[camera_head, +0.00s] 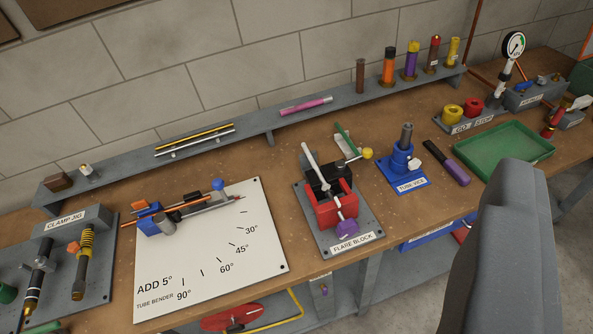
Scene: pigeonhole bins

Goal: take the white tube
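A pale, whitish rod (196,140) lies on the long grey back shelf, just in front of a yellow rod (195,136); I cannot tell if it is the white tube. Another white, tube-like bar (318,172) slants across the red and black flare block (337,205); it may be a lever. A big dark grey rounded part (508,250), probably of my gripper or arm, fills the lower right. No fingertips show and nothing is seen held. It stands apart from both white pieces in the picture.
The bench holds a white tube bender board (215,265), a clamp jig (75,220), a blue tube vice (403,165) and a green tray (510,147). Bare wood lies between them.

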